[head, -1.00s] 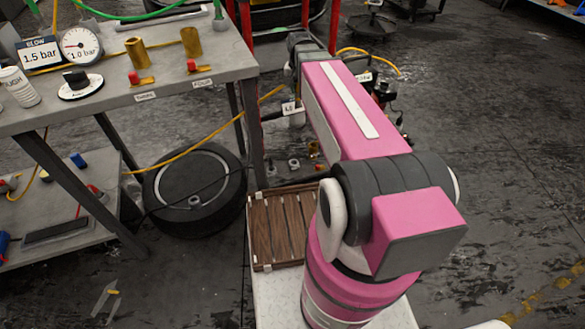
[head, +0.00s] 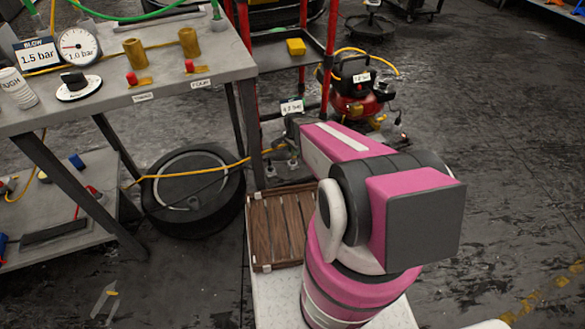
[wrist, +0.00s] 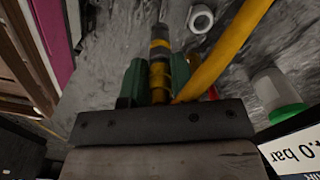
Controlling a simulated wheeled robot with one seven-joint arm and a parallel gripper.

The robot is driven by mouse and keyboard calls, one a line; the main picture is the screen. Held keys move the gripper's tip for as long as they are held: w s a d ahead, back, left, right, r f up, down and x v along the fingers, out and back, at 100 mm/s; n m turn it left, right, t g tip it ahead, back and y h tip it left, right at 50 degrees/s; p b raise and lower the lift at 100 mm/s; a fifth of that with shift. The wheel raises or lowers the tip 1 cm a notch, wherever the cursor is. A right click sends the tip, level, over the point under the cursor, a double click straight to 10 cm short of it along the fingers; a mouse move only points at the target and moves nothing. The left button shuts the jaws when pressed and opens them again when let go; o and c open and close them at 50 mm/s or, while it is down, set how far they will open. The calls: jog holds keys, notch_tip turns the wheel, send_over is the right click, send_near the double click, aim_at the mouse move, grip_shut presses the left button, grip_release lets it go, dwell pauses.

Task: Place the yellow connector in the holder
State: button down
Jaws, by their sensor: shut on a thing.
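In the wrist view my gripper (wrist: 157,82) has green fingers shut on the yellow connector (wrist: 159,68), which has dark bands and a grey tip pointing away from the palm. A yellow hose (wrist: 225,48) passes close on the right of the fingers. In the head view the gripper and connector are not clear behind my pink arm, low beside the bench leg. Two upright brass-coloured cylinders (head: 135,52) (head: 189,42) stand on the grey bench; I cannot tell whether either is the holder.
A red rack (head: 290,50) and a red compressor (head: 355,100) stand behind my arm. Open floor (head: 500,170) lies to the right.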

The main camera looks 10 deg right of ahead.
jog(key=shift+m, duration=0.4)
jog(key=f, duration=0.2)
jog(key=s+f, duration=0.1)
jog(key=f, duration=0.1)
jog(key=shift+f, duration=0.1)
jog(key=shift+w+f, duration=0.15)
jog(key=shift+f, duration=0.1)
jog(key=shift+w+d+f, duration=0.25)
jog(key=shift+w+f, duration=1.55)
jog(key=shift+w, duration=0.05)
jog(key=shift+w+d+f, duration=0.2)
jog(key=shift+w+f, duration=1.55)
jog(key=shift+w, duration=0.1)
jog(key=shift+w+d+f, duration=0.25)
jog(key=shift+w+f, duration=1.55)
jog(key=shift+w, duration=0.05)
jog(key=shift+f, duration=0.15)
jog(key=c, duration=0.9)
grip_release()
jog(key=shift+c, duration=0.2)
